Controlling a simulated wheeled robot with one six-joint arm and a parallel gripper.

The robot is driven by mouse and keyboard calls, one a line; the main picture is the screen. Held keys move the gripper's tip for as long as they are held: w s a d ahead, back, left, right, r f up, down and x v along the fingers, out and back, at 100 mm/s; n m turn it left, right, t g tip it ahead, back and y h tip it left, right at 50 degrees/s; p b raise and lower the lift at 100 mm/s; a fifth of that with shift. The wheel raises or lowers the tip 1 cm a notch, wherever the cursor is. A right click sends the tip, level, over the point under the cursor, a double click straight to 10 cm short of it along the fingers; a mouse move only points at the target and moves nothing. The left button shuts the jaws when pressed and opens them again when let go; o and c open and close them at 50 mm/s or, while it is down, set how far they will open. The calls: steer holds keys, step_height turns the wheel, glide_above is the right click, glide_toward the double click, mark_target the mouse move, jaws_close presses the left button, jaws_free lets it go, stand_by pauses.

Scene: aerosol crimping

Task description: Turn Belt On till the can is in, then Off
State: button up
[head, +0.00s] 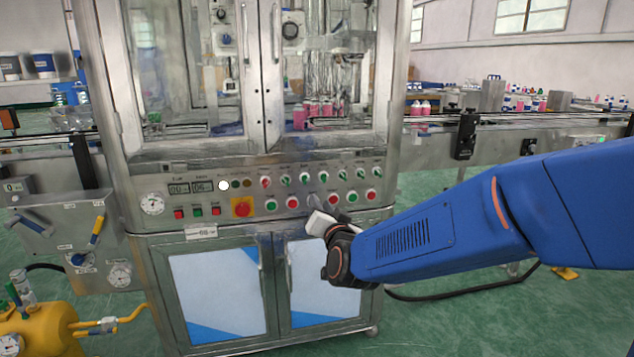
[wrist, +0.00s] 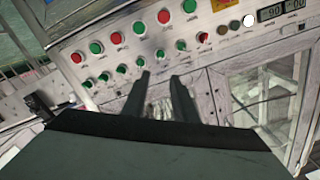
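The crimping machine's control panel (head: 260,190) has an upper row of selector switches (head: 304,178) and a lower row of red and green push buttons (head: 293,202). Their labels are too small to read, so I cannot tell which is the Belt control. The wrist view shows the buttons (wrist: 116,38) and switches (wrist: 122,68) turned around. My gripper (head: 316,222) is at the panel's lower edge, partly hidden by its own wrist. In the wrist view my gripper (wrist: 163,77) has two dark fingers apart with nothing between them. Pink cans (head: 318,113) stand behind the glass.
A conveyor (head: 520,123) runs off to the right, with more pink-and-white cans (head: 420,107) on it. A yellow tank (head: 40,335) stands at lower left. The floor at right holds a black cable (head: 460,292).

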mark_target(307, 180)
steer(key=x, duration=1.7)
steer(key=shift+w+f, duration=0.1)
jaws_close()
